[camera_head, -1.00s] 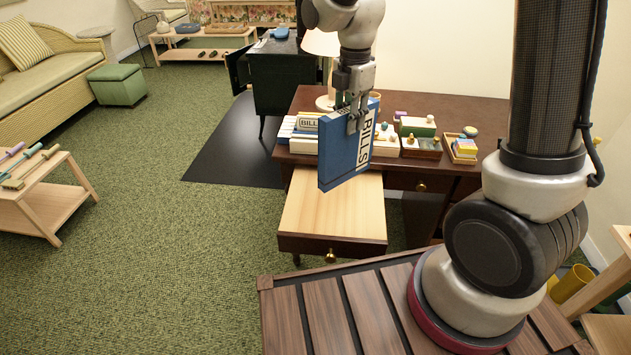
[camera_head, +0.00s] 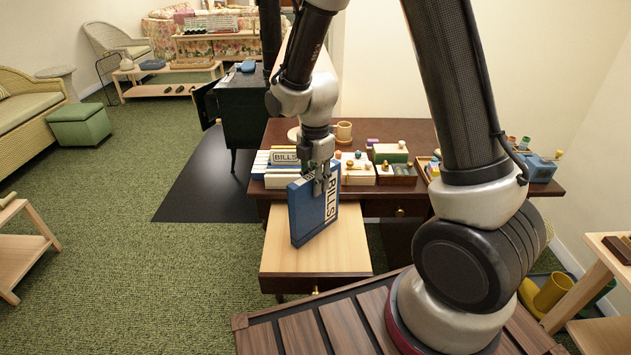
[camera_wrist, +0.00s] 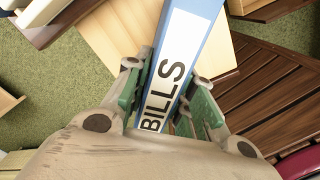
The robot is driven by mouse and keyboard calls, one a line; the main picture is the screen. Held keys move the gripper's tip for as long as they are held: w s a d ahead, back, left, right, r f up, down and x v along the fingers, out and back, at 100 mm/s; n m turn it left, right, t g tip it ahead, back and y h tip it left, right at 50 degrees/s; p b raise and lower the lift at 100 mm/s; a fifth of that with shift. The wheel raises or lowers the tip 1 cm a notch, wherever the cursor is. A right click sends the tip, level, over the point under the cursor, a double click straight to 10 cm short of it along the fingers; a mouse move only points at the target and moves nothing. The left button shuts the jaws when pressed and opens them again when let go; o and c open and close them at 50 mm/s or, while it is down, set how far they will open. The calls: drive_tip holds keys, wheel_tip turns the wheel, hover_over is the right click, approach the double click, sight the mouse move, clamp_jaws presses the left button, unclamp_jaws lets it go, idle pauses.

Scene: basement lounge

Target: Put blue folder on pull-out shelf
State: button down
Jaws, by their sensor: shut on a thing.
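The blue folder (camera_head: 311,212) has a white spine label reading BILLS. My gripper (camera_head: 321,182) is shut on its upper part and holds it upright, slightly tilted. In the wrist view the folder's spine (camera_wrist: 180,65) lies between the two fingers of my gripper (camera_wrist: 172,100). The pull-out shelf (camera_head: 345,256) is a pale wooden surface extending from the front of the dark desk. The shelf's visible top is otherwise bare.
A slatted wooden top (camera_head: 300,330) lies in front of the shelf. A dark cabinet (camera_head: 245,105) stands at the back left.

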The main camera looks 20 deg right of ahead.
drive_tip(key=c, duration=1.2)
unclamp_jaws()
drive_tip(key=shift+f, duration=0.1)
wheel_tip(320, 180, up, 12)
drive_tip(key=shift+r, duration=0.1)
drive_tip(key=s+d+r+m+t, duration=0.2)
drive_tip(key=s+d+r+m, duration=0.7)
drive_tip(key=r+m, duration=0.15)
drive_tip(key=s+d+r+m+t, duration=0.1)
drive_tip(key=s+d+m, duration=0.2)
drive_tip(key=s+m, duration=0.3)
drive_tip(key=s+d+r+m+t, duration=0.1)
drive_tip(key=s+d+m, duration=0.2)
drive_tip(key=s+m, duration=0.3)
drive_tip(key=shift+s+m, duration=0.2)
drive_tip(key=shift+m, duration=0.25)
